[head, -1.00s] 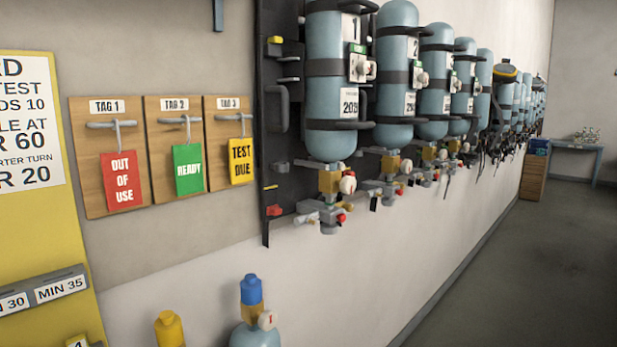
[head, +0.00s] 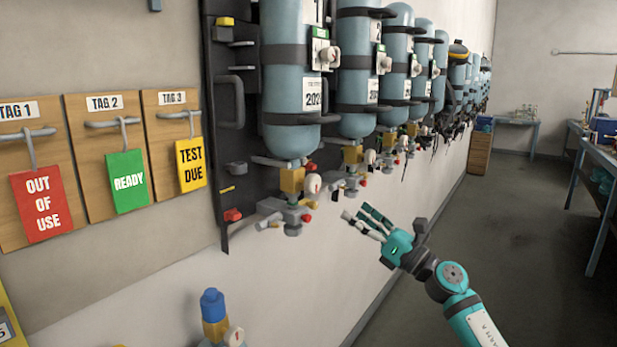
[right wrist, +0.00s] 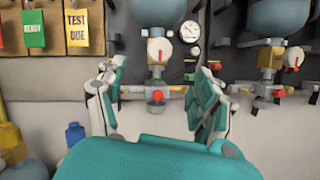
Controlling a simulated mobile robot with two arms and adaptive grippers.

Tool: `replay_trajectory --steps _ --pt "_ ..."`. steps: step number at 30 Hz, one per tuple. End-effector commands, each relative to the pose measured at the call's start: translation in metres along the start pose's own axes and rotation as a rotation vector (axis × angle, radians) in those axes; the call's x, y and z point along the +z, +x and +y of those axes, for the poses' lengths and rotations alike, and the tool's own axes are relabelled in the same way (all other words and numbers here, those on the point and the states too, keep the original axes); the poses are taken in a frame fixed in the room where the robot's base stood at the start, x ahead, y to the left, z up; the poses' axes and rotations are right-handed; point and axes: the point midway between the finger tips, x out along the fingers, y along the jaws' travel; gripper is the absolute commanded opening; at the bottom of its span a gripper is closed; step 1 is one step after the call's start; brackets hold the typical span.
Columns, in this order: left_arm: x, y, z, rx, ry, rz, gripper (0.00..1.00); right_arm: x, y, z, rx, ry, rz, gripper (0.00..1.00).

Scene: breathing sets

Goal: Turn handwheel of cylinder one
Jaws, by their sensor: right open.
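Cylinder one (head: 290,90) is the nearest light-blue cylinder on the wall rack, neck down. At its brass valve (head: 291,180) is a round white handwheel (head: 313,183) with a red mark; it faces me in the right wrist view (right wrist: 160,50). My right gripper (head: 356,213) is open and empty, below and to the right of the handwheel in the head view. In the right wrist view its spread fingers (right wrist: 154,82) frame the valve area from below, apart from the handwheel. My left gripper is not in view.
More cylinders (head: 362,70) line the wall to the right, with valves close by. Black handles and fittings (head: 230,100) are left of cylinder one. A blue-topped cylinder (head: 213,305) stands below. Tag boards (head: 103,160) hang at left. The floor (head: 480,225) at right is clear.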

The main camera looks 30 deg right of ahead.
Motion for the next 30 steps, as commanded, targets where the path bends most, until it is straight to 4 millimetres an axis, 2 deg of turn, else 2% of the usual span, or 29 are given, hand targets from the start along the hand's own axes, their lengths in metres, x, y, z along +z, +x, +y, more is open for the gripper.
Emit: replay_trajectory --steps 1,3,15,21,30 --pt "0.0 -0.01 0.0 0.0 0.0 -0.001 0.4 0.006 0.014 0.001 0.001 0.003 -0.005 0.69" --pt "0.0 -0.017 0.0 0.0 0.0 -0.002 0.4 0.007 0.03 0.002 0.001 0.002 -0.004 0.69" --pt "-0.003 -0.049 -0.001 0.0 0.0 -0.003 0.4 0.004 0.113 0.001 -0.001 0.006 -0.004 0.69" --pt "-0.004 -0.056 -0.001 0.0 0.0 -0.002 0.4 0.002 0.136 -0.001 -0.003 0.006 -0.003 0.69" --pt "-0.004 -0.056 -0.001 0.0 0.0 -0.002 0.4 -0.001 0.141 -0.001 -0.001 0.005 0.0 0.69"
